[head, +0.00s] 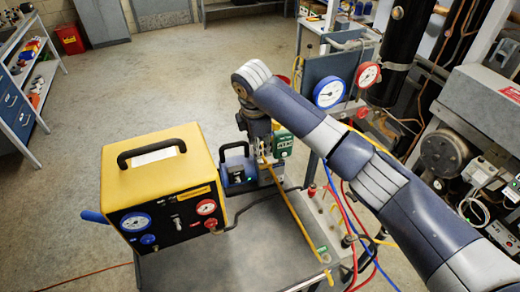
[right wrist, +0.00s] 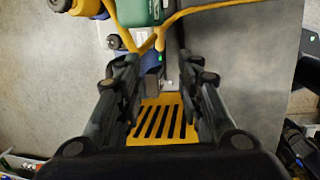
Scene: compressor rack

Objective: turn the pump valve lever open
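A blue and dark pump (head: 237,168) with a black handle stands on the grey cart, right of the yellow machine. A green part (head: 283,143) is beside it; a green body (right wrist: 140,12) also shows at the top of the right wrist view. I cannot make out the pump valve lever clearly; a yellow forked strip (right wrist: 155,40) lies near the pump parts. My right gripper (head: 262,158) points down beside the pump, partly covering it. In the right wrist view its fingers (right wrist: 157,68) are apart, with nothing gripped between them. My left gripper is not in view.
The yellow machine (head: 165,180) with gauges and a black handle stands left on the grey cart top (head: 250,250). A yellow hose (head: 295,212) crosses the cart. Red and blue hoses (head: 345,215) hang at its right. A yellow slotted plate (right wrist: 165,120) lies below the fingers.

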